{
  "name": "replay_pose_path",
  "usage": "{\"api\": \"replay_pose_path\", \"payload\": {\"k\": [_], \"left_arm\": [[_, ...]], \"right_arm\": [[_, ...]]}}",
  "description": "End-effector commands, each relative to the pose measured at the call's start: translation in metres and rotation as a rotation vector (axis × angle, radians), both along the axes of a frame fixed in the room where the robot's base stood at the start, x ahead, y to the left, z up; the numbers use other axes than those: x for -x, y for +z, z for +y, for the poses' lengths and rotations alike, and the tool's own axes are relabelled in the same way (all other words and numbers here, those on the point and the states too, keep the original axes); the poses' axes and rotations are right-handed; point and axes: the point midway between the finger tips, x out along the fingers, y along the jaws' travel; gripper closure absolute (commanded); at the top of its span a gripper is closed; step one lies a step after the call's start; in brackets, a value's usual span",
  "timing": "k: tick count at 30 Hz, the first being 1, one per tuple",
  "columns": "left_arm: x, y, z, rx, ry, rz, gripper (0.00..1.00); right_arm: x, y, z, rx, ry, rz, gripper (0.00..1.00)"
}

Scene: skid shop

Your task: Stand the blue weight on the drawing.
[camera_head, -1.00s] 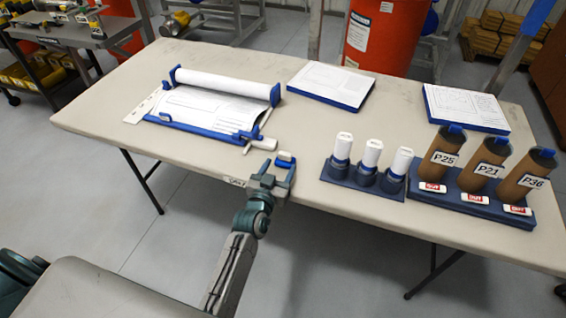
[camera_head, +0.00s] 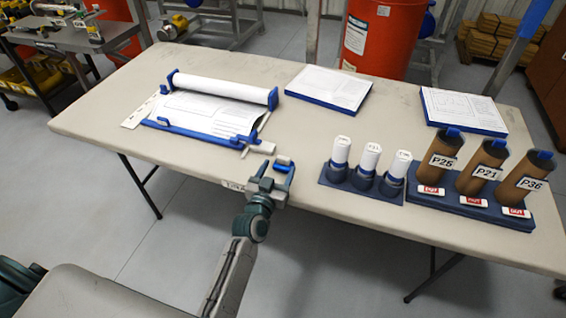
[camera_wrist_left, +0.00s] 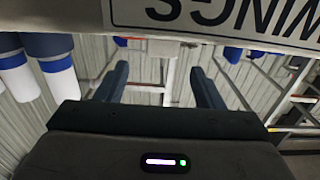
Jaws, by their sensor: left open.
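My right gripper is out of view.
Three white-topped cylinders (camera_head: 369,160) stand in a dark rack right of the gripper. Brown tubes labelled P25, P21 and P36 (camera_head: 481,168) stand in a blue rack beyond. Two blue-edged paper pads (camera_head: 328,87) (camera_head: 463,110) lie at the back. The table middle (camera_head: 310,125) is clear.

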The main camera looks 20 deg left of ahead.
Motion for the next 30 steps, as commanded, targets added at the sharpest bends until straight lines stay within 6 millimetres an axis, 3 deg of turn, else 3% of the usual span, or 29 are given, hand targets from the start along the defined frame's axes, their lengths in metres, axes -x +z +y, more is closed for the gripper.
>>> {"api": "replay_pose_path", "payload": {"k": [5,15,24,30], "left_arm": [[-0.010,0.000,0.000,0.000,0.000,0.000,0.38],[-0.055,-0.004,0.001,-0.001,0.000,0.000,0.38],[-0.060,-0.005,0.000,0.000,0.000,0.000,0.38],[-0.059,-0.005,0.000,0.000,0.000,0.001,0.76]], "right_arm": [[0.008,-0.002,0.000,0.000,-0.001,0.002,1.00],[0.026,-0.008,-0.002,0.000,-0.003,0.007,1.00],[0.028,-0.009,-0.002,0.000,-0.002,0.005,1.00],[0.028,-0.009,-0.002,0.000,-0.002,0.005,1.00]]}}
